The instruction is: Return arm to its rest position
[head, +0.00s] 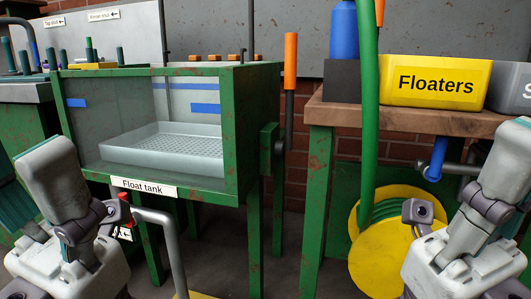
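My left arm shows at the lower left, with pale grey links and dark joints. Its upper link stands tilted in front of the left side of the float tank (231,140). My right arm shows at the lower right, also bent upward, in front of the bench with the Floaters bin (436,81). I cannot make out fingertips on either arm, and neither gripper shows in the picture. No held object is visible.
The green-framed float tank holds a white perforated tray (165,152). A grey bent pipe (163,222) stands below it, close to my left arm. A green hose (368,110) hangs by a yellow reel (390,262), left of my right arm. An orange-handled lever (290,62) stands between.

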